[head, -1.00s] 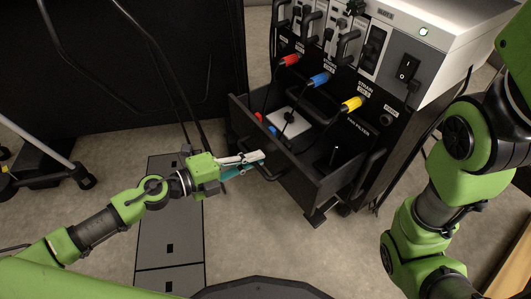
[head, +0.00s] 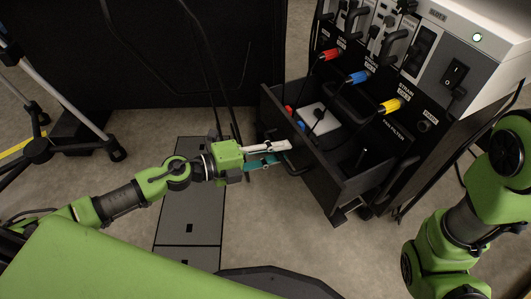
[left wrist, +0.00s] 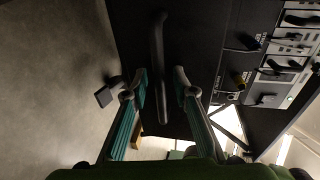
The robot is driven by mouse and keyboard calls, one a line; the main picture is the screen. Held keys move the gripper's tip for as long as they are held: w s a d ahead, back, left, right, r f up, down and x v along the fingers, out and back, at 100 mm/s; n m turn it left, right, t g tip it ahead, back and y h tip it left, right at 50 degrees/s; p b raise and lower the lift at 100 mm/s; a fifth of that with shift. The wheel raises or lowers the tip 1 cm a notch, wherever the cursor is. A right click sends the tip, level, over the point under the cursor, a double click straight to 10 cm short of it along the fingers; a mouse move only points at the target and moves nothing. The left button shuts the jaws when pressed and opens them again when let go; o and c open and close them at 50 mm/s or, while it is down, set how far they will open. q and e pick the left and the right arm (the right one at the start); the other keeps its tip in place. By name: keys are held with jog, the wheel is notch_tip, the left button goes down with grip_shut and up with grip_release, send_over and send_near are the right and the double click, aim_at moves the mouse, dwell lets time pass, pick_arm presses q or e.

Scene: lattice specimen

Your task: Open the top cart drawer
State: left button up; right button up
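The black cart (head: 385,120) stands at the right in the head view. Its top drawer (head: 325,165) is pulled out, and its inside shows. A dark bar handle (head: 296,170) is on the drawer front. My left gripper (head: 287,153) is at this handle, with its fingers pointing right. In the left wrist view the handle (left wrist: 158,50) runs between the two spread fingertips of my left gripper (left wrist: 155,86), with gaps visible on both sides. My right arm shows at the right edge of the head view, but its gripper is out of frame.
The drawer holds a white item (head: 318,115) and small red and blue things. Red (head: 331,55), blue (head: 358,77) and yellow (head: 391,106) plugs with cables sit above it. A wheeled stand (head: 75,110) is at the left. Floor in front of the drawer is clear.

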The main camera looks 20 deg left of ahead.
pick_arm(q)
jog(key=v, duration=1.1)
jog(key=shift+s+a, duration=0.25)
jog(key=shift+s, duration=0.05)
